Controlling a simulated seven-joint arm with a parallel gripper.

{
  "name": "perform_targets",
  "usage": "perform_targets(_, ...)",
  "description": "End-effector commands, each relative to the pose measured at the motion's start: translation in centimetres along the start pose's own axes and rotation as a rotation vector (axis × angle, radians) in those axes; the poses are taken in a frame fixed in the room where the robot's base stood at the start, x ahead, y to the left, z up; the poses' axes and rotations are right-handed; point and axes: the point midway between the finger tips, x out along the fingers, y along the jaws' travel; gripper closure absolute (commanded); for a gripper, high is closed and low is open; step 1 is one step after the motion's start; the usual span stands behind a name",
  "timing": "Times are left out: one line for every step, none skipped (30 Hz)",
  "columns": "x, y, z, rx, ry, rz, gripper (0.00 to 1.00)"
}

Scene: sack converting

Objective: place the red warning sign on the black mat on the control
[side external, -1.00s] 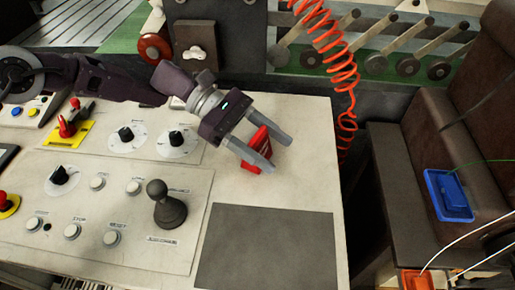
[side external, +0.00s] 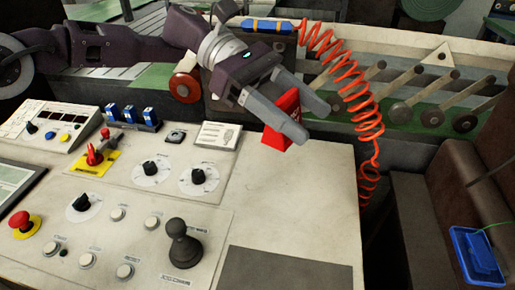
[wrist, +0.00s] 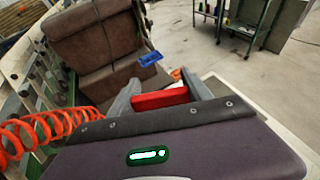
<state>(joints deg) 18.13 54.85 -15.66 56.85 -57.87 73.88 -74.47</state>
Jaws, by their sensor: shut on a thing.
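The red warning sign (side external: 281,122) is held between the two fingers of my gripper (side external: 304,118), above the back right part of the control panel top. In the wrist view the red sign (wrist: 160,99) sits across between both fingertips (wrist: 163,92), seen edge-on. My gripper is shut on it. The sign's face is mostly hidden by the near finger. The black mat (side external: 285,270) lies flat on the front right of the control top, bare, and is cut off by the lower picture edge. The sign is behind the mat and clear of it.
A black joystick (side external: 182,245) stands left of the mat, among knobs and buttons. A coiled red hose (side external: 350,95) hangs close to the right of my gripper. A brown seat (side external: 455,190) and blue tray (side external: 477,255) are to the right. Bare panel lies behind the mat.

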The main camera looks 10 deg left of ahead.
Motion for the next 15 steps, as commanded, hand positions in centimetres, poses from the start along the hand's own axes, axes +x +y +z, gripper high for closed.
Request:
perform_targets(-0.1, 0.0, 0.1, 0.001, 0.000, 0.000, 0.90)
perform_targets(-0.1, 0.0, 0.2, 0.001, 0.000, 0.000, 0.90)
perform_targets(-0.1, 0.0, 0.2, 0.001, 0.000, 0.000, 0.90)
perform_targets(-0.1, 0.0, 0.2, 0.001, 0.000, 0.000, 0.90)
perform_targets(-0.1, 0.0, 0.2, 0.000, 0.000, 0.000, 0.90)
perform_targets(-0.1, 0.0, 0.2, 0.000, 0.000, 0.000, 0.90)
perform_targets(-0.1, 0.0, 0.1, 0.000, 0.000, 0.000, 0.90)
perform_targets(-0.1, 0.0, 0.1, 0.000, 0.000, 0.000, 0.90)
perform_targets(0.0, 0.0, 0.1, 0.000, 0.000, 0.000, 0.90)
perform_targets(0.0, 0.0, -0.1, -0.001, 0.000, 0.000, 0.90)
perform_targets(0.1, 0.0, -0.3, -0.002, 0.000, 0.000, 0.90)
perform_targets(0.3, 0.0, -0.8, -0.002, 0.000, -0.001, 0.90)
perform_targets(0.5, 0.0, -1.3, -0.004, 0.000, -0.001, 0.90)
perform_targets(0.7, 0.0, -1.9, -0.004, 0.000, -0.002, 0.90)
perform_targets(1.1, 0.0, -2.8, -0.006, 0.001, -0.002, 0.90)
